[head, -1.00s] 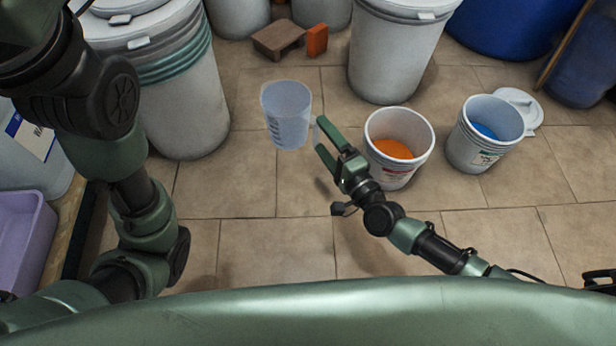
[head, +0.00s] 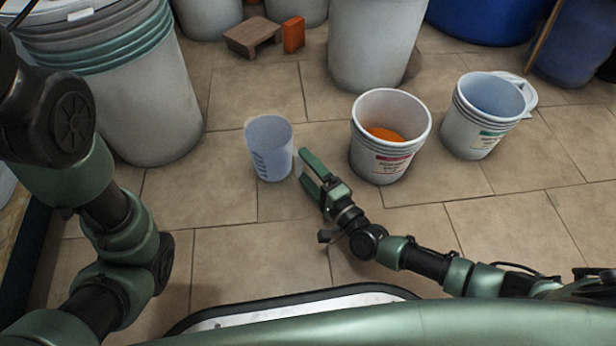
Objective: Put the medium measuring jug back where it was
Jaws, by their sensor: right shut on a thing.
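A translucent measuring jug (head: 268,150) with dark graduation marks shows upright in the middle of the head view. It is the only jug in view. My right gripper (head: 305,167) is at the jug's right side, shut on its handle, which is mostly hidden by the fingers. I cannot tell for certain whether the jug's base touches the floor. My left arm fills the left edge, but its gripper is outside the picture.
A white bucket with orange powder (head: 391,135) stands right of my right gripper. Another white bucket (head: 483,115) stands farther right, a lid behind it. Large drums (head: 125,85) line the back and left. A brown stool (head: 252,36) and orange block (head: 293,35) are behind. Front floor tiles are clear.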

